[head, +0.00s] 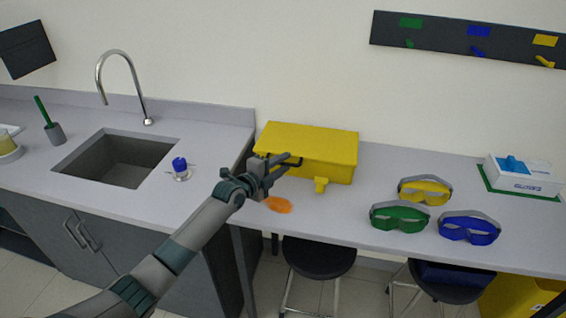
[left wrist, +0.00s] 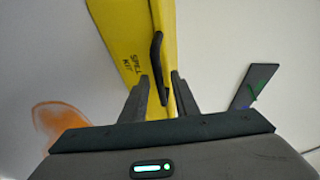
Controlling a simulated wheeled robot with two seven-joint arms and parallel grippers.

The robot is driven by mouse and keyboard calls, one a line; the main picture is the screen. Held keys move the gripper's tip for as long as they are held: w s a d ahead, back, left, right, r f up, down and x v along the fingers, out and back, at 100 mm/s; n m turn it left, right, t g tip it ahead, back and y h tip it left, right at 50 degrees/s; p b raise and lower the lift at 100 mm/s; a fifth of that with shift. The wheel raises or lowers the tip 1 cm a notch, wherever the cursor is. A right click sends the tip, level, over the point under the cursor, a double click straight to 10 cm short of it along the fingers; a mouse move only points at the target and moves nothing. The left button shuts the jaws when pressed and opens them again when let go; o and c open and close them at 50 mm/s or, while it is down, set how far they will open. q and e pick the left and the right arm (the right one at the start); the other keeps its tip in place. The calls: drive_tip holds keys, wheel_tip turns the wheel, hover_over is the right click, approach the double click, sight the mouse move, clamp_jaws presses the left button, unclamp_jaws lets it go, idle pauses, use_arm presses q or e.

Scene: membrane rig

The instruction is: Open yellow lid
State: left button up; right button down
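A yellow box (head: 325,168) stands on the counter with its flat yellow lid (head: 310,138) down. In the left wrist view the box (left wrist: 120,30) carries the words "SPILL KIT" and a dark handle (left wrist: 157,58). My left gripper (head: 287,163) is at the front left of the box. In the left wrist view its two fingers (left wrist: 160,98) stand apart, with the lower end of the handle between them. I see a gap on each side of the handle, but cannot tell whether either finger touches it. A yellow latch-like piece (head: 320,185) shows at the box's front. My right gripper is not in view.
An orange spill (head: 277,204) lies on the counter before the box. Yellow (head: 425,190), green (head: 399,216) and blue goggles (head: 469,228) lie to the right, near a glove box (head: 523,175). A sink (head: 118,160) is at the left. Stools (head: 318,256) stand below.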

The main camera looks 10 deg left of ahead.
use_arm(q)
drive_tip(key=shift+w, duration=0.2)
drive_tip(key=shift+c, duration=0.7)
clamp_jaws()
drive_tip(key=shift+r, duration=0.15)
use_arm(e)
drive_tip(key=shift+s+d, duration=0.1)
